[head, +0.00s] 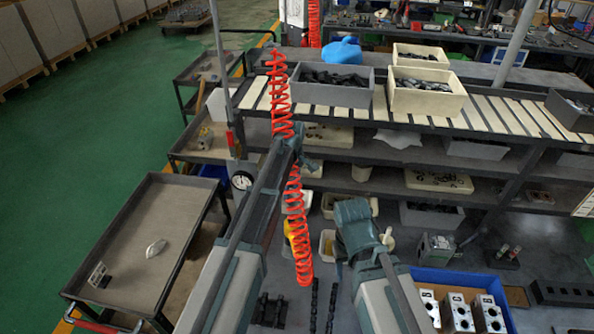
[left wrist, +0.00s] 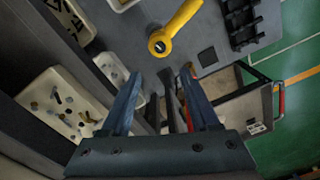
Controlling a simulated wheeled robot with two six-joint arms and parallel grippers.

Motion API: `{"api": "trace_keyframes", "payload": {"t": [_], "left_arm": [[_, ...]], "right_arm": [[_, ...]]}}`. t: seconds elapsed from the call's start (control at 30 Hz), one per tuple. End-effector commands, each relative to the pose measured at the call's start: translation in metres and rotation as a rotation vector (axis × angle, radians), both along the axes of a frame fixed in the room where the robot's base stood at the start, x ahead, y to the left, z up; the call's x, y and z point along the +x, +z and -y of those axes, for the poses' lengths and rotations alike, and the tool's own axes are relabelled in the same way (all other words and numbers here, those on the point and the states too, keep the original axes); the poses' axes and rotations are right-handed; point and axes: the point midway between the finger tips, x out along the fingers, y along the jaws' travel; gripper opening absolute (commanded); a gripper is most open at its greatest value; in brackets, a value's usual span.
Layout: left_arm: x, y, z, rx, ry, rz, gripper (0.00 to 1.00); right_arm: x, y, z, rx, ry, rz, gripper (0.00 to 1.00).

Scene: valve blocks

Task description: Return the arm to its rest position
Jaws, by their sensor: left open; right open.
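My left arm reaches up from the bottom of the head view, and its gripper (head: 308,162) is near the red coiled hose, partly hidden by the arm. In the left wrist view the two blue fingers of my left gripper (left wrist: 160,90) are spread apart with nothing held between them. My right arm comes in from the lower right and is bent. Its gripper (head: 339,268) is mostly hidden behind the wrist, above the grey work surface. Silver valve blocks (head: 460,314) stand in a blue bin (head: 452,276) at the lower right.
A red coiled hose (head: 279,92) hangs beside my left arm. Shelves with cream bins (head: 428,98) stand ahead. A grey cart (head: 130,235) is at left. A yellow handle (left wrist: 176,26) and black parts (left wrist: 242,22) lie below my left gripper. Green floor (head: 90,130) is open at left.

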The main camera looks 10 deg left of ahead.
Motion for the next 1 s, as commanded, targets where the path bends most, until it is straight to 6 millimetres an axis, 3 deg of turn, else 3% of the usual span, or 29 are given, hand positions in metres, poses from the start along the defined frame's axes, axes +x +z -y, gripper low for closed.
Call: {"api": "trace_keyframes", "payload": {"t": [0.17,0.27,0.5,0.7,0.83,1.0], "left_arm": [[-0.005,-0.004,0.002,0.001,-0.017,-0.001,0.62],[-0.032,-0.023,0.015,0.004,-0.134,-0.005,0.62],[-0.157,-0.098,0.058,0.026,-0.772,-0.033,0.62],[-0.237,-0.139,0.073,0.038,-1.238,-0.066,0.62],[-0.263,-0.151,0.076,0.042,-1.412,-0.081,0.62],[-0.271,-0.153,0.077,0.042,-1.487,-0.089,0.62]], "right_arm": [[0.0,-0.004,0.0,0.0,0.0,0.0,0.5],[0.0,-0.023,0.0,0.0,0.001,0.0,0.5],[0.0,-0.098,0.0,-0.001,0.005,0.001,0.5],[0.0,-0.14,0.0,-0.002,0.009,0.002,0.5],[0.0,-0.152,0.0,-0.002,0.01,0.002,0.5],[0.001,-0.154,0.0,-0.002,0.011,0.002,0.5]]}}
